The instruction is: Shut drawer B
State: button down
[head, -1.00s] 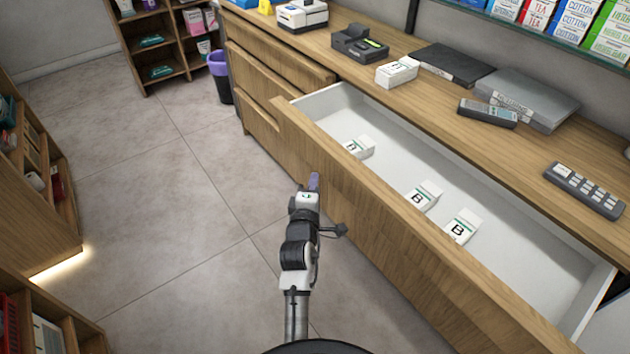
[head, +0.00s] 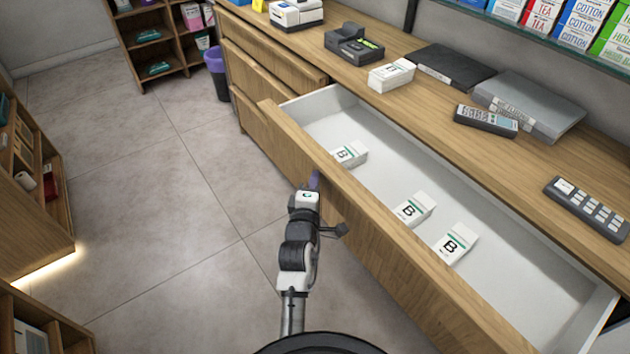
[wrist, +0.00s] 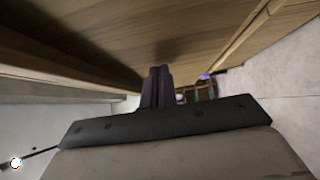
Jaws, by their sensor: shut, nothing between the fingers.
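The open drawer (head: 400,258) stands pulled out from the wooden counter, with several white boxes in it; three of them carry the letter B, such as one box (head: 414,209). No letter shows on the drawer front itself. My gripper (head: 315,180) is at the outer face of the drawer front, toward its far end. In the wrist view my gripper (wrist: 156,86) has its two dark fingers side by side, shut and empty, close to a wooden panel (wrist: 190,35). I cannot tell whether the fingertips touch the wood.
The counter top (head: 420,95) holds a white box (head: 391,75), a card terminal (head: 354,43), folders and a remote. Closed drawers (head: 265,90) lie beyond. A purple-lined bin (head: 216,70) stands past them. The floor (head: 150,200) left of the drawer is clear, with shelving at far left.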

jog(key=w+d, duration=0.2)
jog(key=w+d+p, duration=0.1)
jog(key=w+d, duration=0.1)
jog(key=d, duration=0.1)
jog(key=w+d+p, duration=0.1)
jog(key=w+d, duration=0.1)
jog(key=d, duration=0.1)
jog(key=shift+w+d+r, duration=0.15)
jog(key=shift+w+d, duration=0.1)
jog(key=shift+w, duration=0.15)
jog(key=w+d+b, duration=0.3)
jog(key=w+d, duration=0.1)
jog(key=d, duration=0.1)
jog(key=w+d+b, duration=0.2)
jog(key=d, duration=0.1)
jog(key=shift+f+b, duration=0.35)
jog(key=shift+w+d+r+b, duration=0.1)
jog(key=shift+w+d+b, duration=0.35)
jog(key=shift+d+b, duration=0.05)
jog(key=shift+w+d+r, duration=0.1)
jog(key=shift+d+r, duration=0.1)
jog(key=shift+r, duration=0.05)
